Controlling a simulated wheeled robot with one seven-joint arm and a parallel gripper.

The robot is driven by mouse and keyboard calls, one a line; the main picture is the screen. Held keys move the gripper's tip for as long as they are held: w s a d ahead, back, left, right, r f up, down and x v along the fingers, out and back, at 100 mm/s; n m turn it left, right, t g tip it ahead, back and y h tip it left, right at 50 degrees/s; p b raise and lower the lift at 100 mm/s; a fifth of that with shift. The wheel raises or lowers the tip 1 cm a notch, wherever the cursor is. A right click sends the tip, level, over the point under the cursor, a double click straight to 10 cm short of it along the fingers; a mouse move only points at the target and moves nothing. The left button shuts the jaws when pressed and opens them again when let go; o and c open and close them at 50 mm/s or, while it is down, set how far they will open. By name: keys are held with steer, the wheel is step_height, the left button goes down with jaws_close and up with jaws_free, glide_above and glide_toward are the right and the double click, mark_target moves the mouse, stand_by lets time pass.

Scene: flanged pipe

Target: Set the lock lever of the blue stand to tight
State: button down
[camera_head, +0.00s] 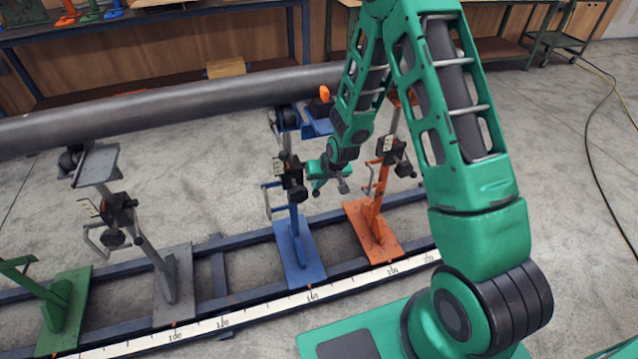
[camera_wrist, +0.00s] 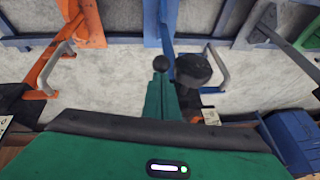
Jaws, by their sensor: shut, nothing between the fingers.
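The blue stand (camera_head: 292,236) stands upright on the rail under the pipe. Its dark clamp block (camera_head: 292,182) sits partway up the post. In the wrist view the blue post (camera_wrist: 160,22) comes in from the top. My gripper (camera_head: 317,188) is shut and empty, just right of the clamp block. Its fingers (camera_wrist: 172,98) point at the knobs; contact is unclear.
The orange stand (camera_head: 372,218) is close on the right. The grey stand (camera_head: 170,270) and green stand (camera_head: 62,305) are to the left. The long grey pipe (camera_head: 180,107) runs above. A grey crank handle (camera_wrist: 218,68) is beside my fingers. Floor between the grey and blue stands is open.

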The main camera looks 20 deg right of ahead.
steer(key=shift+s+f, duration=0.2)
steer(key=shift+f, duration=2.75)
steer(key=shift+s+r, duration=0.1)
steer(key=shift+s, duration=0.05)
